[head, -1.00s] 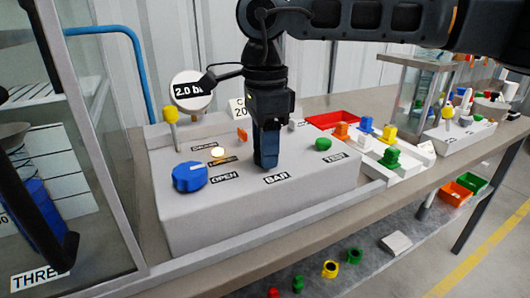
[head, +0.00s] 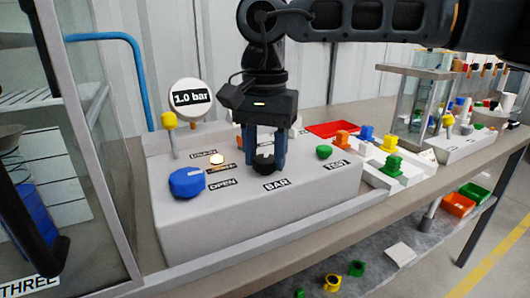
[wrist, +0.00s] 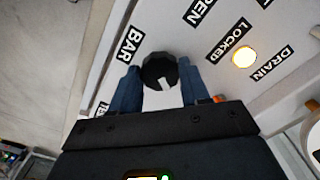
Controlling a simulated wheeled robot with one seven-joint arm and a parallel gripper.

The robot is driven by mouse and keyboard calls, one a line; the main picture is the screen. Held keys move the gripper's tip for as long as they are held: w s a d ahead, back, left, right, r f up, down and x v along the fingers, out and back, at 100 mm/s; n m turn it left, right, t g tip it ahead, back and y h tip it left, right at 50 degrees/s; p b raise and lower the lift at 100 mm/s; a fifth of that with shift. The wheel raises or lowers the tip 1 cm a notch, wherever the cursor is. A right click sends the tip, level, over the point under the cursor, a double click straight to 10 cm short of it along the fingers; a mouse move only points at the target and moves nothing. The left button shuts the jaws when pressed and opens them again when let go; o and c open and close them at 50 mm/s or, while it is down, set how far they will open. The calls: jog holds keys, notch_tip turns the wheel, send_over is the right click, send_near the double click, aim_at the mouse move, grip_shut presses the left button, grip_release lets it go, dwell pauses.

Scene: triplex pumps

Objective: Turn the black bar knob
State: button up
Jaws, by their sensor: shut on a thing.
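The black bar knob (head: 263,163) stands on the grey sloped panel (head: 330,195), just behind the BAR label (head: 276,184). In the wrist view the knob (wrist: 160,71) is round with a ribbed edge and a white pointer mark. My gripper (head: 264,162) points down at the panel with one blue finger on each side of the knob, and is shut on it. In the wrist view my gripper (wrist: 159,84) shows the knob between its fingertips. A round gauge (head: 192,98) behind the panel reads 1.0 bar.
A blue knob (head: 186,182) by OPEN, a yellow-topped post (head: 169,122), a lit button (head: 217,159) and a green knob (head: 324,151) by TEST stand around the gripper. A glass-sided cabinet (head: 95,130) is close on the left.

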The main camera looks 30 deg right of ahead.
aim_at(266, 159)
jog(key=n, duration=0.6)
jog(key=shift+n, duration=0.4)
dwell(0.3)
jog(key=o, duration=1.1)
jog(key=shift+c, duration=0.2)
notch_tip(266, 159, up, 8)
jog(key=shift+f+p, duration=0.1)
jog(key=shift+p, duration=0.25)
jog(key=shift+s, duration=0.1)
